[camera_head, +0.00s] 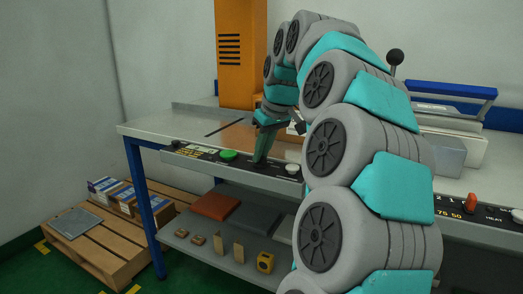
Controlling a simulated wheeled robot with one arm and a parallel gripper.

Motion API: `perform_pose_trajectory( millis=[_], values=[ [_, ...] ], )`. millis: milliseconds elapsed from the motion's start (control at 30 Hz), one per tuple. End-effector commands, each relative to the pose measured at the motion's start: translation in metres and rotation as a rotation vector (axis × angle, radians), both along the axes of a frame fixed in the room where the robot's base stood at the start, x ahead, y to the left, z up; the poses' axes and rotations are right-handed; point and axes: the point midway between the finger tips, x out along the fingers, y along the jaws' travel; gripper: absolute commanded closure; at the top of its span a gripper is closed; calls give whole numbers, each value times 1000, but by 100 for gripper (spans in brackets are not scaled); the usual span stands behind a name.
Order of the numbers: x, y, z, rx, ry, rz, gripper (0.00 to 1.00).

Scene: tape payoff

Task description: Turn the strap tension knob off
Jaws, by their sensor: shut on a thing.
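My gripper (262,157) reaches down to the left control panel (205,157) on the bench's front edge. It is shut on what looks like a small dark knob there, between a green button and a pale round knob. The gripper hides most of this knob, so its pointer and setting cannot be seen. The panel lettering is too small to read, so I cannot confirm that this is the strap tension knob.
The green button (228,155) and pale knob (292,168) flank my gripper closely. An orange column (240,50) stands behind. A right panel has a red switch (471,202). A lower shelf (215,250) holds small blocks; a pallet (100,245) with boxes stands left.

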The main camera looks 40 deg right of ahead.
Motion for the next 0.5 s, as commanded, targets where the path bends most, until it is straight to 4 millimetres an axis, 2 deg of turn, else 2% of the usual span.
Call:
perform_pose_trajectory(
  millis=[500],
  values=[
    [0,-1,1,-3,-3,66,100]
  ],
)
